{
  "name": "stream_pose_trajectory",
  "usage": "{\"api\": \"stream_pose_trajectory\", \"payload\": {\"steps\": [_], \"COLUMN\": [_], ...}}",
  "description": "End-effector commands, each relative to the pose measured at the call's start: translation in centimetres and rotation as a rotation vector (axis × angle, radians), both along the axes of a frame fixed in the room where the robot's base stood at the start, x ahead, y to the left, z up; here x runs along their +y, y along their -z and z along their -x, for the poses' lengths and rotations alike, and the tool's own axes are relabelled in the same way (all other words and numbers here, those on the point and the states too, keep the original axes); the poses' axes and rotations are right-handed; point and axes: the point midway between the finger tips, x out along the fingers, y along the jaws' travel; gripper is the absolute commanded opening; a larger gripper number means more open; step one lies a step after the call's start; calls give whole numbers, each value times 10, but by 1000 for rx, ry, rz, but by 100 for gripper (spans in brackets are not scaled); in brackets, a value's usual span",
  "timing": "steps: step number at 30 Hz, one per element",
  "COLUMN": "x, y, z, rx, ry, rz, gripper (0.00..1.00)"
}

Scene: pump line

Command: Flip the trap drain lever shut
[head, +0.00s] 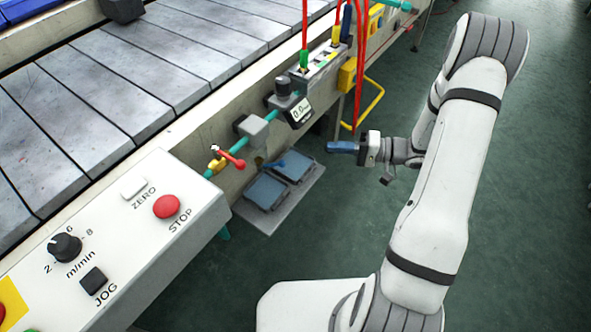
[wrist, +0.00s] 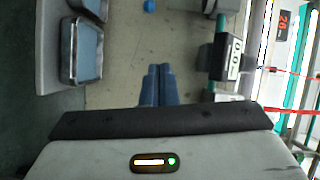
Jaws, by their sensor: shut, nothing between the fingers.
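A red lever (head: 232,159) with a rounded end sits on a yellow valve body (head: 217,165) on the teal pipe beside the conveyor, slanting down to the right. A small blue handle (head: 274,164) shows lower, just above the blue trays; a blue knob (wrist: 149,5) shows at the top of the wrist view. No label tells which is the trap drain lever. My gripper (head: 330,147) has blue fingers, shut and empty, pointing left, well right of both levers. In the wrist view the fingers (wrist: 158,68) lie together, touching nothing.
A grey box (head: 252,131) and a meter with a digital display (head: 300,112) sit on the pipe. Blue pedals or trays (head: 267,191) lie on a grey plate on the floor. Red hoses (head: 360,60) and a yellow rail (head: 376,105) stand behind my gripper. Green floor is clear below.

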Motion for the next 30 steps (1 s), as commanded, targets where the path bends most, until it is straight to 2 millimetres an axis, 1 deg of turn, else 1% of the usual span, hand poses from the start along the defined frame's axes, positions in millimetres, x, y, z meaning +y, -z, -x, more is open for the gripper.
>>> {"api": "stream_pose_trajectory", "payload": {"steps": [1, 3, 13, 17, 20, 30], "x": [-3, -5, -4, 2, 15, 86], "y": [12, 15, 14, 15, 16, 20], "z": [-2, -4, -5, -6, -9, -24], "rx": [-8, -16, -20, -20, -19, -20], "ry": [18, 31, 33, 31, 28, 25], "rz": [-11, -19, -21, -21, -21, -19], "gripper": [0, 0, 0, 0, 0, 0]}}
